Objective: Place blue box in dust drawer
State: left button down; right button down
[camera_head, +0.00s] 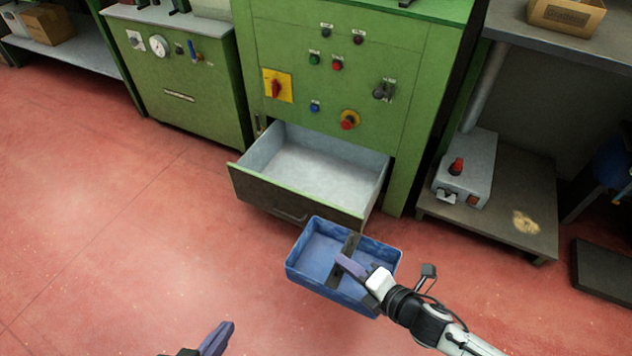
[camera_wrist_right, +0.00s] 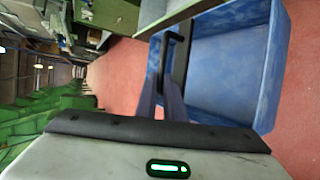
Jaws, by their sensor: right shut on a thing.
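The blue box (camera_head: 318,246) is an open, empty, shallow tray held just in front of the open dust drawer. The dust drawer (camera_head: 312,172) is pulled out of the green machine and is empty. My left gripper (camera_head: 200,343) shows only partly at the bottom edge, and its opening is unclear.
The green machine (camera_head: 290,40) with buttons and switches stands behind the drawer. A low grey shelf (camera_head: 505,205) with a grey switch box (camera_head: 466,170) is to the right. A smaller green cabinet (camera_head: 190,90) stands at left. The red floor (camera_head: 120,230) is clear at left.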

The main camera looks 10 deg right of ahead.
aim_at(319, 192)
jog(key=i, duration=1.45)
